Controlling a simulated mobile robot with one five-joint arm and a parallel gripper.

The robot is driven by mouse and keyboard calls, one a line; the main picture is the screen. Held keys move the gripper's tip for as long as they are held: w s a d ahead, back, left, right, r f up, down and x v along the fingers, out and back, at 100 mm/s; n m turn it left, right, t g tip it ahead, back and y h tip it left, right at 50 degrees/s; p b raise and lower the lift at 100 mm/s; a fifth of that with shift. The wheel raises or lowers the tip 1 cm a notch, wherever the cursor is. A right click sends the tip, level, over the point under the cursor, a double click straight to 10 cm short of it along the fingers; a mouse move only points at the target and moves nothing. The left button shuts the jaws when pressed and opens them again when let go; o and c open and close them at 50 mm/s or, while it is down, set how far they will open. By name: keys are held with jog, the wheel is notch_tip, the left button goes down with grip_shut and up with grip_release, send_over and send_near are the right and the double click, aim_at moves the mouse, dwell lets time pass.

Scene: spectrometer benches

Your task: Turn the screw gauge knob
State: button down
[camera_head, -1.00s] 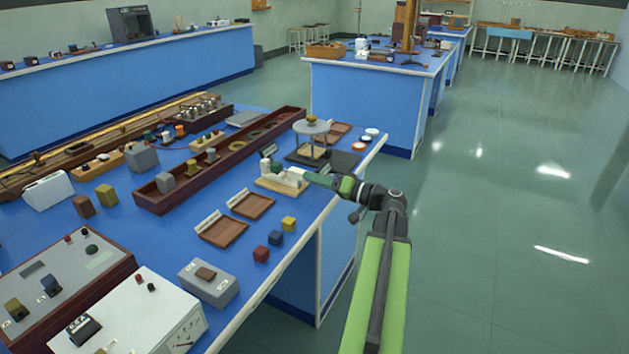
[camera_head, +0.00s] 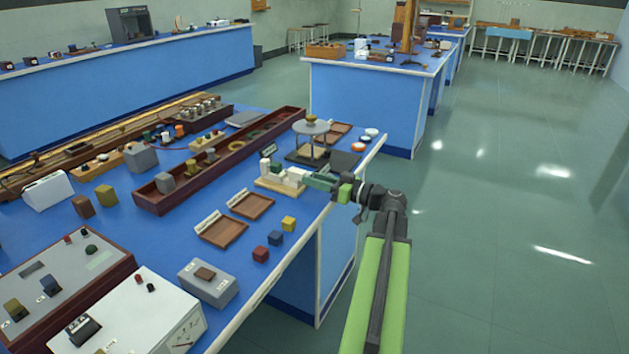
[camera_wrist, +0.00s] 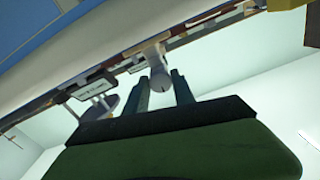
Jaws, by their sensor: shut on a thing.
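The screw gauge stands near the bench's right edge, with pale upright blocks on a light wooden base (camera_head: 272,186). My gripper (camera_head: 310,177) reaches in from the right at its right end. In the wrist view a pale round screw gauge knob (camera_wrist: 159,80) with a dark mark lies between the two dark green fingers of my gripper (camera_wrist: 163,92). The gripper is shut on the knob. In the head view the knob is hidden by the fingers.
A round stand (camera_head: 311,130) is behind the gauge. Two shallow wooden trays, one of them the nearer tray (camera_head: 222,232), and small coloured cubes such as a yellow cube (camera_head: 289,223) lie in front. The floor (camera_head: 490,240) right of the bench is clear.

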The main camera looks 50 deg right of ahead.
jog(key=shift+f, duration=0.1)
dwell(0.3)
jog(key=c, duration=1.1)
grip_release()
jog(key=shift+o, duration=0.2)
jog(key=v, duration=1.7)
jog(key=shift+s, duration=0.25)
jog(key=shift+a, duration=0.1)
